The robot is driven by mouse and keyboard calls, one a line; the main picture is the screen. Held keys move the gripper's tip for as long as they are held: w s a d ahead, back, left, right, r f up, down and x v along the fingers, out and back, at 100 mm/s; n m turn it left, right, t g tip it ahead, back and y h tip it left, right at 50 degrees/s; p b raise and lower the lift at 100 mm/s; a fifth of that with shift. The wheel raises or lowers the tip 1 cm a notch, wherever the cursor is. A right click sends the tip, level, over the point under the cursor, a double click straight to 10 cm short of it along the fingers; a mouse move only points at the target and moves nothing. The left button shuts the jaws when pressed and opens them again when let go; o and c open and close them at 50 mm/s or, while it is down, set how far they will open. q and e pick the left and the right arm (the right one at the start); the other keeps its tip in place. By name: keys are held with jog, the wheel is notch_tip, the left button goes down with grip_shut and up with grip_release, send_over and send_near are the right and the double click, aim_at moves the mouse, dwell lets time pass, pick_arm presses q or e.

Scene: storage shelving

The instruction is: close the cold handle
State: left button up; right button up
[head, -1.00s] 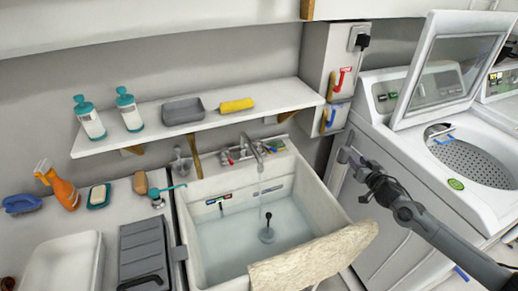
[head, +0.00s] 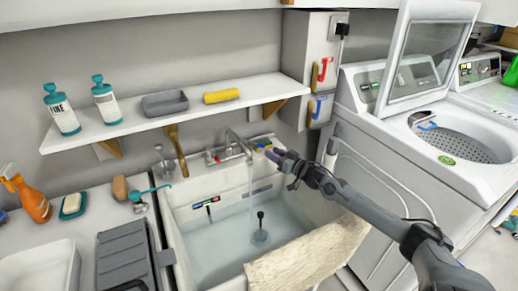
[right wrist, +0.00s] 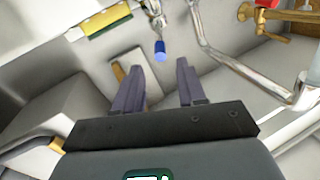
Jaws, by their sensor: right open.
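The cold handle (right wrist: 160,48) is a metal lever with a blue tip. In the right wrist view it is just ahead of my right gripper (right wrist: 160,64), and its tip lies between the lines of the two open fingers. I cannot tell if they touch. The chrome spout (right wrist: 222,62) is to its right, with the red-tipped hot handle (right wrist: 268,4) beyond. In the head view the faucet (head: 236,143) stands at the sink's back, with a thin water stream below the spout. My left gripper is out of view.
The white sink (head: 180,238) holds water and a dark plug (head: 261,235). A pale cloth (head: 310,258) hangs over its front edge. A shelf (head: 140,128) runs above. A wall box (head: 301,60) with red and blue levers and a washer (head: 375,135) stand right.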

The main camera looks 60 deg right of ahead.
aim_at(260, 146)
jog(key=b+x, duration=0.2)
jog(key=x, duration=0.4)
jog(key=shift+w, duration=0.35)
jog(key=shift+w+d, duration=0.15)
jog(key=shift+w, duration=0.4)
jog(key=shift+c, duration=0.4)
grip_shut()
